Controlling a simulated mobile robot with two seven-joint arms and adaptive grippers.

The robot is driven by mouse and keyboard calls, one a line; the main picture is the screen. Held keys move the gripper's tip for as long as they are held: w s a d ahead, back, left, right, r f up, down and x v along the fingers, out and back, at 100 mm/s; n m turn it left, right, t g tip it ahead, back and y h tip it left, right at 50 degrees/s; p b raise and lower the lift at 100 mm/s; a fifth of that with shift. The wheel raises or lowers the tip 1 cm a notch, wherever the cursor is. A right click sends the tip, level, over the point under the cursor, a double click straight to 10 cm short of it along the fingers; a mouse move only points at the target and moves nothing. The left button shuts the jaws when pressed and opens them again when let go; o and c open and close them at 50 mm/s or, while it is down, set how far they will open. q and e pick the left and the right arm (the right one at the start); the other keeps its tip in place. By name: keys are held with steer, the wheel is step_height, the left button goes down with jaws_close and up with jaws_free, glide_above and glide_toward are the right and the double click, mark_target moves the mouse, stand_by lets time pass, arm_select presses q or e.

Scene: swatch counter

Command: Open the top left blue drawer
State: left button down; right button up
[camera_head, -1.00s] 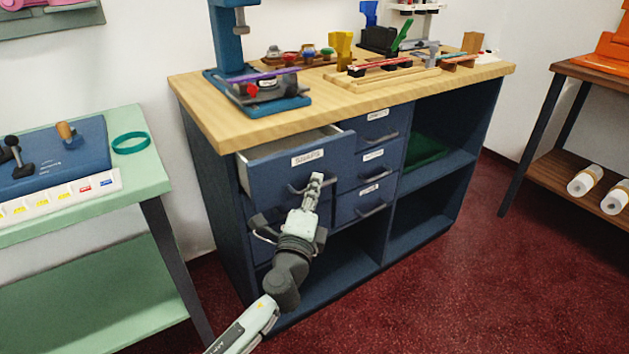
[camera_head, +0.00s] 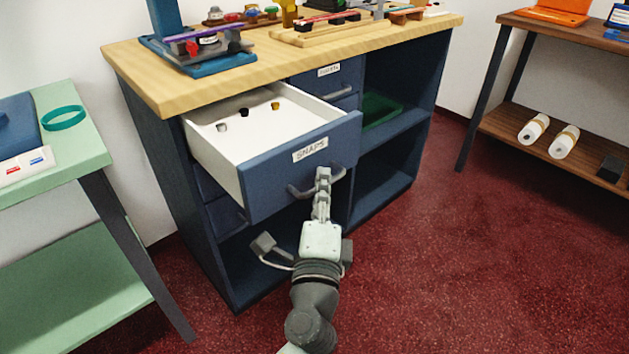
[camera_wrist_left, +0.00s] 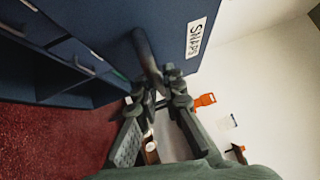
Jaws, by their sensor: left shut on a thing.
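The top left blue drawer (camera_head: 262,184) is pulled far out of the blue cabinet, and its white inside shows with a few small dark and brass-coloured pieces in it. Its front carries a "SNAPS" label (camera_head: 310,149) and a grey bar handle (camera_head: 300,191). My left gripper (camera_head: 323,178) is at the right part of this handle, shut on it. The left wrist view also shows the handle (camera_wrist_left: 146,55) between the fingers (camera_wrist_left: 160,95) and the label (camera_wrist_left: 196,38). My right gripper is not in view.
The wooden cabinet top (camera_head: 205,84) holds a blue press and several small tools. A green table (camera_head: 75,135) stands close on the left. A brown shelf unit (camera_head: 520,117) stands at right. Red floor (camera_head: 460,270) is clear in front and to the right.

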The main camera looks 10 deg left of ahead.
arm_select(q)
steer(key=c, duration=1.6)
jaws_free()
steer(key=s, duration=0.4)
steer(key=s+d+f, duration=0.1)
steer(key=s, duration=0.7)
steer(key=shift+d+f, duration=0.15)
steer(key=shift+f, duration=0.1)
